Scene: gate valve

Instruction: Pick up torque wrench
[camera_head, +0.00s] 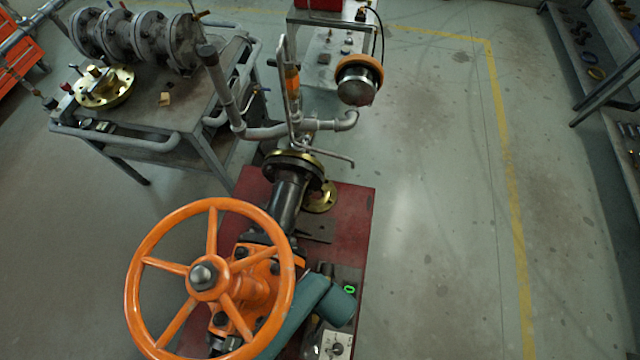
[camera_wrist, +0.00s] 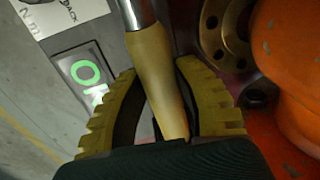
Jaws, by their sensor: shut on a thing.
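The torque wrench (camera_wrist: 152,62) shows in the wrist view as a tan-yellow handle with a bright metal shaft running up out of the top of the picture. My gripper (camera_wrist: 160,80) has its two ridged yellow fingers on either side of this handle and is shut on it. The far end of the wrench is out of the wrist view. In the head view, my teal arm reaches down beside the orange valve, and the gripper and wrench cannot be made out clearly there.
The orange handwheel (camera_head: 203,276) of the gate valve stands close left of my arm, on a red base (camera_head: 350,215). A green lit display (camera_head: 349,289) is close by; it also shows in the wrist view (camera_wrist: 88,75). A cart (camera_head: 185,110) with parts stands behind left.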

